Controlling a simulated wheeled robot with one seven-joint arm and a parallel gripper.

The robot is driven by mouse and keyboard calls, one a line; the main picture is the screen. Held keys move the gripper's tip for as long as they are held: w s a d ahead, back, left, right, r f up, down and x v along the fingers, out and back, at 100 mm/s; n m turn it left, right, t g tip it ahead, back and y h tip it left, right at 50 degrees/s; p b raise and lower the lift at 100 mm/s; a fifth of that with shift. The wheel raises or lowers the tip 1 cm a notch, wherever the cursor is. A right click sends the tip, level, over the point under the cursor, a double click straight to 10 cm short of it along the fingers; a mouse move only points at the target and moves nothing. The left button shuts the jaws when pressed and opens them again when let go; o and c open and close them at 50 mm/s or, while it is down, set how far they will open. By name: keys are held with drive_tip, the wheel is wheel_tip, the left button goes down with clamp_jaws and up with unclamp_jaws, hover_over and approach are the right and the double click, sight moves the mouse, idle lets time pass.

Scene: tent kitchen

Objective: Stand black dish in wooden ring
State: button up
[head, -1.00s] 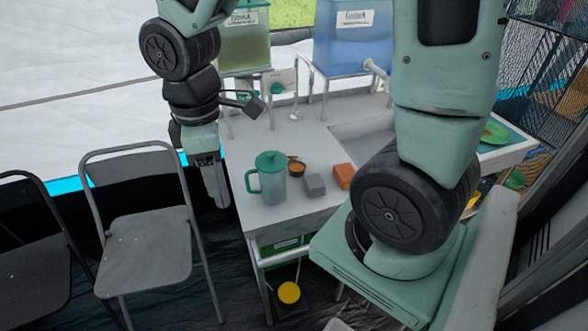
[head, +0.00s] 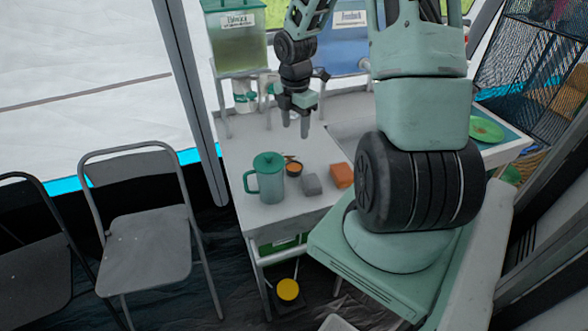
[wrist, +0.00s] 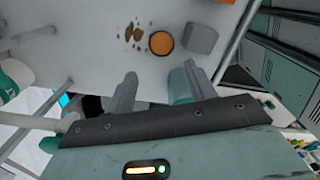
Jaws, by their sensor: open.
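I cannot make out a plain black dish or a wooden ring with certainty. A small dark-rimmed round bowl with an orange inside (head: 293,168) sits on the grey counter (head: 240,212). It also shows in the wrist view (wrist: 161,43), near the top, with brown bits (wrist: 135,34) beside it. My gripper (head: 295,128) is open and empty, pointing down over the back of the counter in the head view. In the wrist view its two fingers (wrist: 160,80) are spread apart with nothing seen held between them.
A teal lidded jug (head: 270,178), grey block (head: 312,185) and orange block (head: 341,175) stand near the bowl. A green plate (head: 487,130) is at the right. Water tanks stand behind (head: 237,42). A folding chair (head: 145,225) is left of the counter.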

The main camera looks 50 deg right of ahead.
hover_over(294, 166)
drive_tip(key=f, duration=0.8)
drive_tip(key=shift+d+f, duration=0.15)
drive_tip(key=shift+d, duration=0.1)
drive_tip(key=f, duration=0.1)
drive_tip(key=f+p, duration=0.1)
drive_tip(key=f, duration=0.2)
drive_tip(key=shift+a+f, duration=0.2)
drive_tip(key=shift+a, duration=0.1)
drive_tip(key=shift+f, duration=0.45)
drive_tip(key=c, duration=0.7)
drive_tip(key=shift+c, duration=0.2)
